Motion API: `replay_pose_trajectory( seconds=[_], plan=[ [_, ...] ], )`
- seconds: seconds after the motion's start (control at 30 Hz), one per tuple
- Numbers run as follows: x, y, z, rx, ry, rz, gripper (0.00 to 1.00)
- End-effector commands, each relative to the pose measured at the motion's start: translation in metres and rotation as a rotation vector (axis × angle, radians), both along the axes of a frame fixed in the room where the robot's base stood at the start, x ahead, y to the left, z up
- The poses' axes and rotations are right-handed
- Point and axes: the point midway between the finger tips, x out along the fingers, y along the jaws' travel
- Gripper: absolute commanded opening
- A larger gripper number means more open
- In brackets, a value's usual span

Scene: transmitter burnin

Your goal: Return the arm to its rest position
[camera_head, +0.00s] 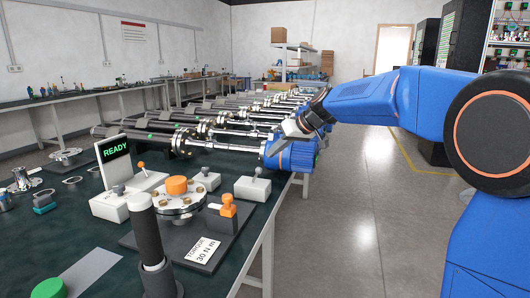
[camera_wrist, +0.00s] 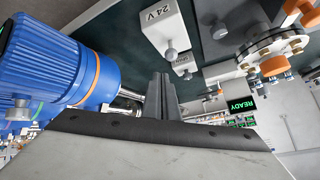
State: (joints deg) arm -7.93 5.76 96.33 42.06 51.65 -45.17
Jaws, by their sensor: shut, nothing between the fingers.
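My blue arm (camera_head: 385,98) reaches in from the right and extends left over the front right edge of the bench. My gripper (camera_head: 292,130) is at its end, just above a blue cylinder with an orange ring (camera_head: 300,154). In the wrist view the two fingers (camera_wrist: 161,92) are together and hold nothing. The blue cylinder (camera_wrist: 60,65) fills the left of that view, beside the fingers. I cannot tell whether the gripper touches it.
The dark green bench (camera_head: 75,232) carries a READY display (camera_head: 115,151), switch boxes (camera_head: 252,188), a round flange fixture (camera_head: 180,205) and a black-and-white post (camera_head: 150,240). Several long metal cylinders lie in a row behind. Open floor (camera_head: 345,215) lies right of the bench.

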Motion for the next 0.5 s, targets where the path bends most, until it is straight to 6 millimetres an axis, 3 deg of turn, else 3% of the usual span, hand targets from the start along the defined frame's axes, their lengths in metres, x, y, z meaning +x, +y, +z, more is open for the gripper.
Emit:
replay_pose_trajectory(
  seconds=[0.5],
  plan=[
    [-0.0058,-0.0065,0.0011,-0.002,0.002,-0.003,0.0]
  ],
)
